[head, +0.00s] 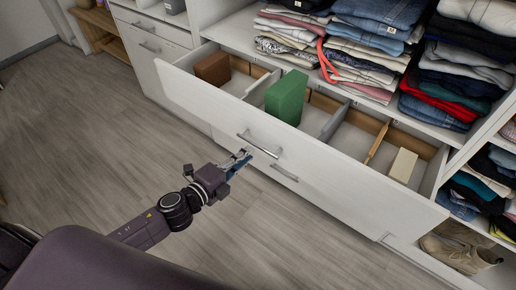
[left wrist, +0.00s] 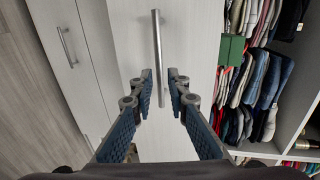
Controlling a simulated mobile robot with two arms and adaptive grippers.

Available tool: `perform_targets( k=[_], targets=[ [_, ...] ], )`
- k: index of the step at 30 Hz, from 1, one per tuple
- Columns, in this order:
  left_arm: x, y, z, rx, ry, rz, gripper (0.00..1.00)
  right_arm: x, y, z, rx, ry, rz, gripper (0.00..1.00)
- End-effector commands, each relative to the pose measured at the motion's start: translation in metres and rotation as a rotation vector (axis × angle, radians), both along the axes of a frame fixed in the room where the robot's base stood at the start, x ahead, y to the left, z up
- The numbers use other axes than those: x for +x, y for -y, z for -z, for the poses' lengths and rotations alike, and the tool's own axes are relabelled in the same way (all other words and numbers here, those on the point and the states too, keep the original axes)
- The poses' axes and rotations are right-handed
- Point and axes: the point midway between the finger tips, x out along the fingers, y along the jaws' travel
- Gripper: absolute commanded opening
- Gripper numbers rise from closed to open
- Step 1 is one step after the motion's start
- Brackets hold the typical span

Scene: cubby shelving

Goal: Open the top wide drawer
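The top wide drawer (head: 325,158) is pulled out from the cabinet in the head view, with its inside showing. Its bar handle (head: 259,144) is on the white front. My left gripper (head: 245,154) is close in front of the drawer, by the left end of this handle. In the left wrist view the left gripper (left wrist: 160,77) is open, its two blue-padded fingers apart. A bar handle (left wrist: 157,45) lines up with the gap between them; I cannot tell whether they touch it. My right gripper is not in view.
The drawer holds a brown box (head: 212,69), a green box (head: 287,97), a cream block (head: 403,165) and dividers. Another wide drawer's handle (head: 284,173) is below. Folded clothes (head: 370,30) fill the shelves above. Wooden floor (head: 90,130) is clear at left.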

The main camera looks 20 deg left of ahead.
Motion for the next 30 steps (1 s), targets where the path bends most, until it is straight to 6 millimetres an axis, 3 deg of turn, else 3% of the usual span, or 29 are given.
perform_targets(
  k=[14, 26, 30],
  targets=[
    [0.055, 0.019, 0.013, -0.005, -0.003, -0.004, 0.15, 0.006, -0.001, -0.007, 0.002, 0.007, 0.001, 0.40],
    [0.062, 0.022, 0.016, -0.004, -0.005, -0.004, 0.15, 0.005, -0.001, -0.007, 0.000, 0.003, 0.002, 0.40],
    [0.061, 0.022, 0.016, -0.004, -0.005, -0.004, 0.03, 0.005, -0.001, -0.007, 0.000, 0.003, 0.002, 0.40]
  ],
)
